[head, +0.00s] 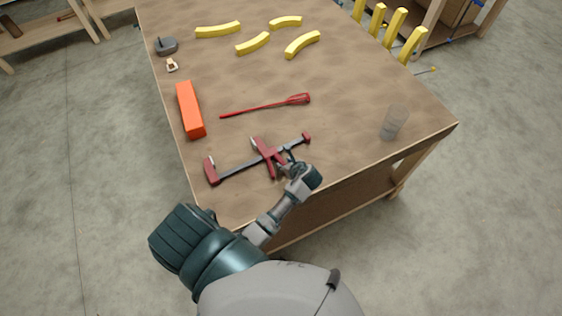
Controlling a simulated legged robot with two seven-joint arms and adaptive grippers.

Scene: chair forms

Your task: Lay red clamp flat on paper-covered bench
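The red clamp (241,171) has a dark bar with red jaws. It is at the near end of the paper-covered bench (344,115), with its bar slanting up to the right. My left gripper (286,161) is at the clamp's bar, just right of the middle red jaw. Its fingers are small and partly hidden against the clamp, so I cannot tell whether they are closed on it. I also cannot tell whether the clamp rests on the paper or is slightly above it. My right gripper is out of view.
A red whisk-like tool (265,106) lies beyond the clamp, and an orange block (190,110) lies at the left edge. A clear cup (393,122) stands near the right corner. Several yellow curved pieces (302,44) lie farther back. Bare paper lies between whisk and cup.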

